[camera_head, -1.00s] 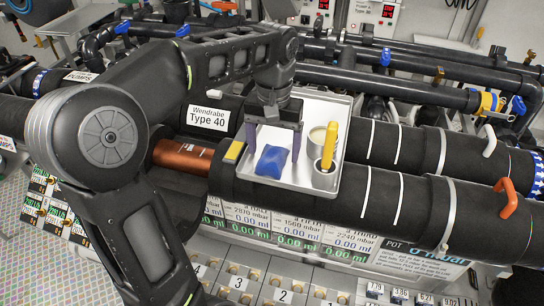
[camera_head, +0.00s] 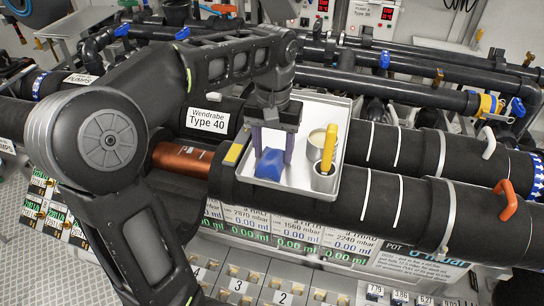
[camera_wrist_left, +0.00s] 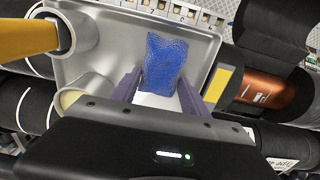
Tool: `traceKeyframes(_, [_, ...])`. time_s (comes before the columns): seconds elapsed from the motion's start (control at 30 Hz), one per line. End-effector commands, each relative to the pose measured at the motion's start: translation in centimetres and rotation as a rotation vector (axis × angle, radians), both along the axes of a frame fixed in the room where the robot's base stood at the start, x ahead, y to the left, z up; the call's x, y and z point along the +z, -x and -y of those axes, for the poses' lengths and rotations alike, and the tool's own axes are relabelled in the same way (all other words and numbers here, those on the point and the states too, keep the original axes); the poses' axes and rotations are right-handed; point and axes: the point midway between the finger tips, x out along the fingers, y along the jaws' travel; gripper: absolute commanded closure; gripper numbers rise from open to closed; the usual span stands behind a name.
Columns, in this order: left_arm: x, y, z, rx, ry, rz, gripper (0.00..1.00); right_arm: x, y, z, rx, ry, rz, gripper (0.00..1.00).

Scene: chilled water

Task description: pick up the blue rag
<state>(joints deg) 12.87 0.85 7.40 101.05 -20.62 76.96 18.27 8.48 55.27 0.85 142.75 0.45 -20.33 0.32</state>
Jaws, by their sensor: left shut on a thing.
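The blue rag (camera_head: 269,165) is a small crumpled blue bundle on the grey metal tray (camera_head: 300,181). My left gripper (camera_head: 273,150) reaches down over the tray with its purple fingers shut on the rag. In the left wrist view the rag (camera_wrist_left: 165,65) sticks out past the fingers of my left gripper (camera_wrist_left: 158,92), over the tray's bare floor. Whether the rag is clear of the tray is hard to tell. My right gripper is not in view.
Two metal cups stand on the tray beside the rag, and the nearer cup (camera_head: 325,180) holds a yellow-handled tool (camera_head: 329,142). A yellow and grey block (camera_head: 234,152) sits at the tray's left edge. Thick black pipes (camera_head: 420,205) run beneath and around the tray.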

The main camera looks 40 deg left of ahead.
Motion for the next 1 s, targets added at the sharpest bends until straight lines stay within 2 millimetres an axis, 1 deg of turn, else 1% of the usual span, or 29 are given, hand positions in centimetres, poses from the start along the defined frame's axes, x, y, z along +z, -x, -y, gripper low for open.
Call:
traceKeyframes(0.27, [0.5,0.0,0.0,0.000,0.000,0.001,0.86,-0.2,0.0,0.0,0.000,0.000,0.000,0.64])
traceKeyframes(0.43, [1.8,-0.1,0.0,-0.001,0.000,0.003,0.86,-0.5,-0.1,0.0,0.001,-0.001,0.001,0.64])
traceKeyframes(0.5, [3.1,0.0,0.0,-0.001,0.000,0.001,0.86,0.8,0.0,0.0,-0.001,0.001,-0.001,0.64])
traceKeyframes(0.6, [4.4,0.0,0.0,-0.001,0.000,0.001,0.86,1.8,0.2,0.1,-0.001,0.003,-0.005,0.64])
traceKeyframes(0.63, [3.6,0.7,0.2,-0.001,0.000,0.001,0.86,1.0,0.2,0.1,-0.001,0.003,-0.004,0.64])
traceKeyframes(0.73, [3.4,2.8,0.9,-0.001,-0.002,0.003,0.86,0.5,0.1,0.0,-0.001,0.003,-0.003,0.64])
traceKeyframes(0.87, [3.5,6.0,2.0,-0.001,-0.001,0.004,0.86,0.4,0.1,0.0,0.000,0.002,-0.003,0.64])
traceKeyframes(1.0, [3.8,10.0,3.4,0.001,-0.003,0.004,0.86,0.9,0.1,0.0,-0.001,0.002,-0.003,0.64])
